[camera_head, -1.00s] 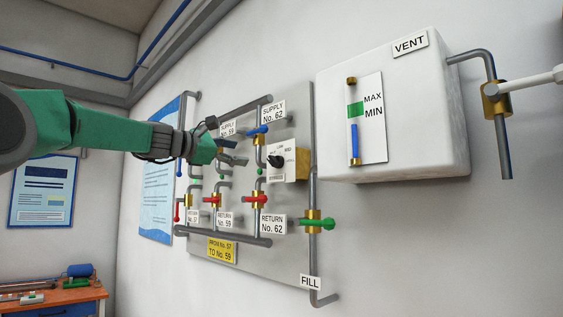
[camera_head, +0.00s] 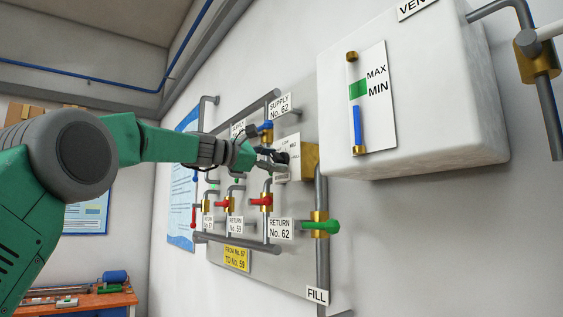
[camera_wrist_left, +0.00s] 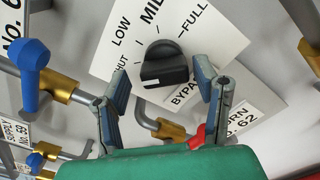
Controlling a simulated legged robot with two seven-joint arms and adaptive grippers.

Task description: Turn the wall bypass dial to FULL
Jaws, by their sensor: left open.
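The black bypass dial (camera_wrist_left: 164,64) sits on a white plate (camera_wrist_left: 100,58) marked SHUT, LOW, MID and FULL, with BYPASS printed beside it. In the head view the dial (camera_head: 283,157) and its plate (camera_head: 293,172) are on the wall panel, partly hidden by my gripper. My left gripper (camera_wrist_left: 164,86) is open, with one blue-grey finger on each side of the dial and gaps between them and it. In the head view the left gripper (camera_head: 272,160) is right at the dial. My right gripper is not in view.
A blue valve handle (camera_wrist_left: 35,62) is left of the gripper, and pipes run close by. Red handles (camera_head: 262,201) and a green handle (camera_head: 322,226) lie below. A white tank (camera_head: 430,110) juts from the wall at right.

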